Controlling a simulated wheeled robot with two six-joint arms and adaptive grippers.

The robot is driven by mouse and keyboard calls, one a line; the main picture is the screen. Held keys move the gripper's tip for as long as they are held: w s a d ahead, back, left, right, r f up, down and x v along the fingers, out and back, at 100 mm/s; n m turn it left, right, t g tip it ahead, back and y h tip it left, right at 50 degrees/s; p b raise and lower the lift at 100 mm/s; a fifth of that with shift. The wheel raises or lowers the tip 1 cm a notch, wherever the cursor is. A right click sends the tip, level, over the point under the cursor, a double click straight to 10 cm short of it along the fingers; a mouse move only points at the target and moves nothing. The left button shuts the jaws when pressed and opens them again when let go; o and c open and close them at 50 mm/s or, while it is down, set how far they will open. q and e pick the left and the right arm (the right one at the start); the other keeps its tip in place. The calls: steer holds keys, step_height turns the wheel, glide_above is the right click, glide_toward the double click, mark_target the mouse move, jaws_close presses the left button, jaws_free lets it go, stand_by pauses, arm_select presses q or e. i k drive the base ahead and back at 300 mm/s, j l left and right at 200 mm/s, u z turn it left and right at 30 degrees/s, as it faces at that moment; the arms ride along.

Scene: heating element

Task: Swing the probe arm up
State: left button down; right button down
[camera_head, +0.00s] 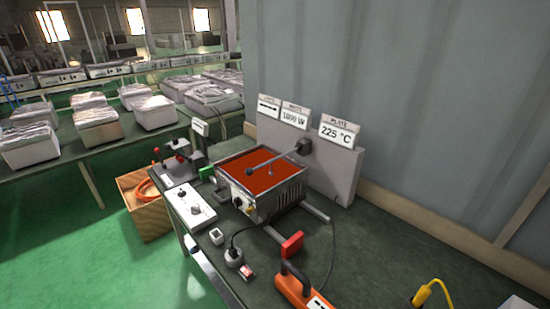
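The probe arm (273,160) is a thin grey bar. It runs from a dark knob-like joint (303,147) at the back right, out over the red-orange top of a heating plate (262,185). It lies low and close to level, and a thin pin hangs from it towards the plate. I cannot tell whether the pin touches the plate. The plate sits on a metal box with knobs on its front. Neither of my grippers is in view.
Signs (338,133) reading 1800 W and 225 °C stand on a grey panel (325,174) behind the plate. A white control box (190,207), a plug (233,257) with a cable, a red block (292,244) and an orange tool (298,288) lie around it.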

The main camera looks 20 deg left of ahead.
mark_target(249, 171)
steer(key=j+z, duration=0.25)
steer(key=j, duration=1.55)
